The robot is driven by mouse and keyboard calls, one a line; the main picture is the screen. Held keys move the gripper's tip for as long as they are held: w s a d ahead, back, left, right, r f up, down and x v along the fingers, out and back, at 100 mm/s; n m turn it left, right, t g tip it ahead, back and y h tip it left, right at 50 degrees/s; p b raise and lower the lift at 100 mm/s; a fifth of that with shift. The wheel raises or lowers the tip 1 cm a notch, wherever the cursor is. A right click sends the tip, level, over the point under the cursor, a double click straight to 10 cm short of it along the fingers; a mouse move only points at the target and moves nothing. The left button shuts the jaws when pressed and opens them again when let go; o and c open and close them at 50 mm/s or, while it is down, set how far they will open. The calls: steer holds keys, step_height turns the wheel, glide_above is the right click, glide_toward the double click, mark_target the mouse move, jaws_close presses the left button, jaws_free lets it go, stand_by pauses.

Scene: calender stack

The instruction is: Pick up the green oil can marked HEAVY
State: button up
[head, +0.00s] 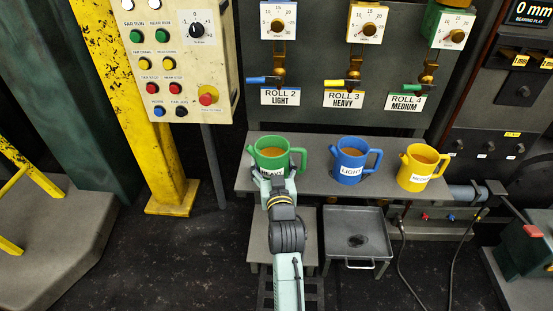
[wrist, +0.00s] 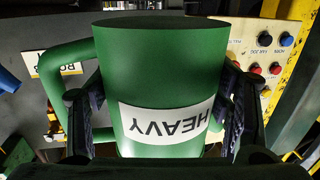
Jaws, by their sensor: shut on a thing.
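The green oil can (head: 284,146) with its HEAVY label is at the left end of the grey shelf (head: 317,181) in the head view. It holds amber liquid, and its handle points right. My gripper (head: 274,182) is at the can's near side. In the wrist view the green can (wrist: 160,70) fills the middle, with its label upside down, and my gripper (wrist: 160,112) has one dark finger on each side of it, shut on the body. The can looks upright. I cannot tell whether its base touches the shelf.
A blue can (head: 349,163) marked LIGHT and a yellow can (head: 418,169) stand to the right on the shelf. Below are a grey tray (head: 356,243) and hanging hoses. A button panel (head: 185,60) and yellow post (head: 150,130) stand at left. Roll valves hang above the shelf.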

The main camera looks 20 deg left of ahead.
steer(key=s+r+b, duration=0.1)
steer(key=s, duration=0.8)
steer(key=shift+s+d+b, duration=0.25)
steer(key=shift+s+b, duration=0.1)
steer(key=shift+b, duration=0.05)
